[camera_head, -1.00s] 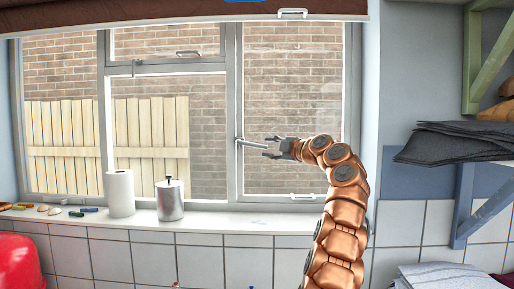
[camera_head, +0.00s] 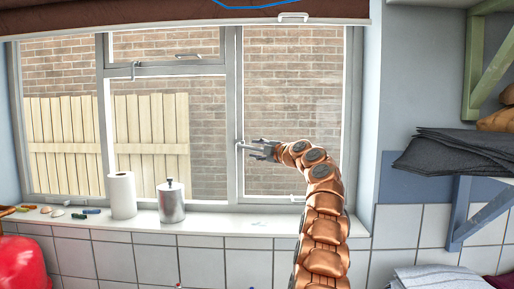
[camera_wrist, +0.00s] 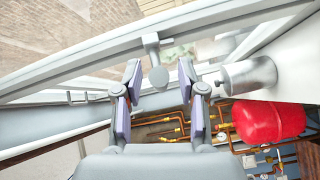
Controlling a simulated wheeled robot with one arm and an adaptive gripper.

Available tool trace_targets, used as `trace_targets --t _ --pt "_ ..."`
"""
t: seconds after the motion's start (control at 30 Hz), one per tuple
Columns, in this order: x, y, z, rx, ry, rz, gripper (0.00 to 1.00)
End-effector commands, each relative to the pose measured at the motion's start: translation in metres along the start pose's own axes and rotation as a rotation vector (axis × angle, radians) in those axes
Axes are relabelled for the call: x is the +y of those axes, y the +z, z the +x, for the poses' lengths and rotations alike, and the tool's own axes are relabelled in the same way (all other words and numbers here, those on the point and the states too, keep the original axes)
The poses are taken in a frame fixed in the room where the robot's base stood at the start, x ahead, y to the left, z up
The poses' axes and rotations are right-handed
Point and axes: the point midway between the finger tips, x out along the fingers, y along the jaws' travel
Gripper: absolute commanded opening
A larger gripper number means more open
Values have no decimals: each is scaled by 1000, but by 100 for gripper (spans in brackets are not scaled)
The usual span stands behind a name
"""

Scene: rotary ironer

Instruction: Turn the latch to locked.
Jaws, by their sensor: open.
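The latch (camera_head: 244,146) is a light grey handle on the upright bar of the window frame, pointing right toward my gripper. In the wrist view the latch (camera_wrist: 154,50) shows as a short grey arm with a rounded end, standing out from the frame. My gripper (camera_head: 264,150) is open in front of the window, at the latch's end. In the wrist view the fingertips of my gripper (camera_wrist: 158,72) stand on either side of the rounded end, with gaps to both. The fingers partly cover the latch in the head view.
A paper roll (camera_head: 122,195) and a metal canister (camera_head: 171,202) stand on the sill (camera_head: 225,222), left of my arm. Another small handle (camera_head: 297,198) is low on the window frame. A bracketed shelf with dark folded cloth (camera_head: 458,150) is at the right.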

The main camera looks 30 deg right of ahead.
Motion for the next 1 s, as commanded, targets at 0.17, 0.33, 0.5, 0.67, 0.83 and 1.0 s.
trace_targets --t 0.17,0.33,0.5,0.67,0.83,1.0 --pt "0 0 1 1 0 0 40" --pt "0 -1 1 1 -1 0 30" --pt "0 -1 1 1 -1 0 12" --pt "0 -1 0 2 -1 0 0" --pt "0 -1 0 2 -1 0 0" --pt "0 -1 0 2 -1 0 0"
